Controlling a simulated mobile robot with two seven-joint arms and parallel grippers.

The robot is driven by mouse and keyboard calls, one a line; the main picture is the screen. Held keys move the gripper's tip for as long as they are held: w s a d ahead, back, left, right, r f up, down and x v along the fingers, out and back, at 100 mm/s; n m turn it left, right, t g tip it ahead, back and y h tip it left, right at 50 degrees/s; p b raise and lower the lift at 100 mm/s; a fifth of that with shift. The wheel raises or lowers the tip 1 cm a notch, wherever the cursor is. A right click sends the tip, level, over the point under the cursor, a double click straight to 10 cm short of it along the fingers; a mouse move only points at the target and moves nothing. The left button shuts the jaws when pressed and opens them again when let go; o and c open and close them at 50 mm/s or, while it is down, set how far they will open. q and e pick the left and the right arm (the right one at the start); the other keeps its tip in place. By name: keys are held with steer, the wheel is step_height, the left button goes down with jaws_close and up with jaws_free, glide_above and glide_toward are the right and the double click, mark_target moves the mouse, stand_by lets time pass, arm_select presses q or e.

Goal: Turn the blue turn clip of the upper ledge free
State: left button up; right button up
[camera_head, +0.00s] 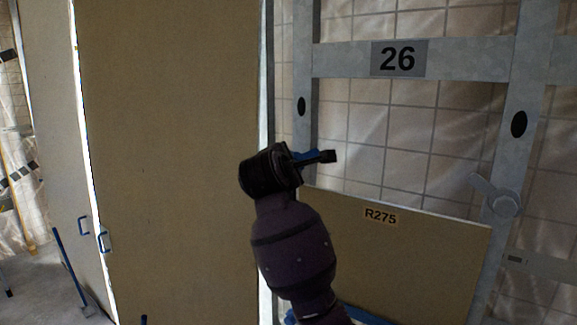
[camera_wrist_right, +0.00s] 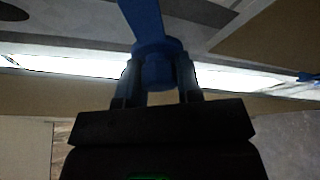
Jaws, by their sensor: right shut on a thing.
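The blue turn clip (camera_wrist_right: 143,18) shows large in the right wrist view, with a round hub and an arm that runs up out of the picture. My right gripper (camera_wrist_right: 158,80) is shut on the hub, one finger on each side. In the head view only a bit of the blue clip (camera_head: 305,154) shows behind my right gripper (camera_head: 322,157), at the left post of the frame. The rest of the clip is hidden there. My left gripper is not in view.
A tan panel marked R275 (camera_head: 430,250) stands in the grey metal frame (camera_head: 460,60) below my right gripper. A grey turn clip (camera_head: 503,204) sits on the right post. A large tan panel (camera_head: 165,150) stands at left. A blue ledge (camera_head: 362,316) shows low down.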

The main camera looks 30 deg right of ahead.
steer(key=o, duration=0.9)
steer(key=shift+o, duration=0.2)
steer(key=b+v, duration=0.1)
steer(key=v, duration=0.9)
steer(key=shift+s+a, duration=0.25)
steer(key=shift+a, duration=0.05)
steer(key=shift+r, duration=0.1)
